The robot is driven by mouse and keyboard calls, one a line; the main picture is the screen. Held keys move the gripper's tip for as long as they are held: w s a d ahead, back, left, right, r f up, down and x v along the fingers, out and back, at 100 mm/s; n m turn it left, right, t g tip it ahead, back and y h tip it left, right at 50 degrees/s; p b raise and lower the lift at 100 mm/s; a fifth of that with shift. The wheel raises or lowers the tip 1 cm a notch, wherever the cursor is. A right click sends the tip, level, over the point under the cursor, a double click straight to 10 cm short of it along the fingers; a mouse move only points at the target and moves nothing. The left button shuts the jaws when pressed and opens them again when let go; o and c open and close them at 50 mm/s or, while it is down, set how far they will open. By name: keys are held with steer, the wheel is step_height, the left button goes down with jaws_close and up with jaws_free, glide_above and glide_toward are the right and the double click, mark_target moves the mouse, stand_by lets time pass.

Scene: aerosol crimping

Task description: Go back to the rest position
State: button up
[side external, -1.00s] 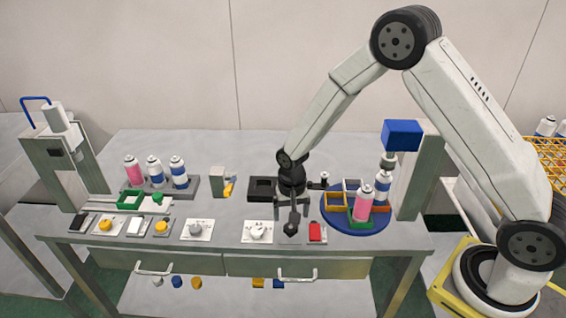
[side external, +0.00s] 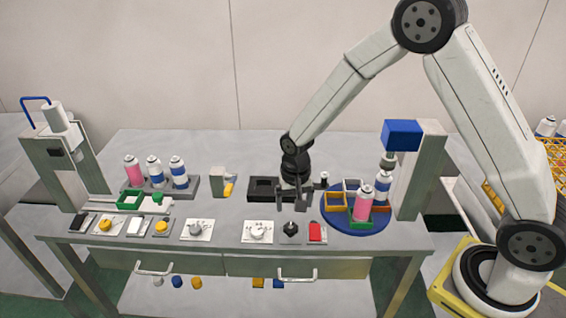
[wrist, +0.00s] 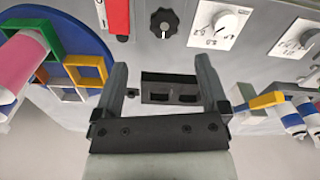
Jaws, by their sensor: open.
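My gripper (side external: 292,205) is open and empty. It hangs above the table (side external: 225,205), behind the black knob (side external: 290,228) and left of the blue turntable (side external: 372,224). In the wrist view my gripper (wrist: 165,85) has its two fingers spread apart, with nothing between them but the table and a black two-slot block (wrist: 168,88) beyond. The black knob (wrist: 164,22) also shows there, clear of the fingers.
The turntable carries a pink can (side external: 363,207) and a blue-and-white can (side external: 383,185), under a blue-headed column (side external: 402,135). A red switch (side external: 317,233) and white dial plates (side external: 258,231) line the front. Several cans stand in a grey rack (side external: 185,186) at left.

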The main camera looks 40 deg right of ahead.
steer(key=s+d+r+n+t, duration=0.1)
steer(key=s+d+r+n, duration=0.1)
steer(key=s, duration=0.5)
steer(key=s+d+r+n+t, duration=0.1)
steer(key=s+d+r+n, duration=0.1)
steer(key=s+r+n, duration=0.2)
steer(key=shift+s+r, duration=1.75)
steer(key=shift+s, duration=0.05)
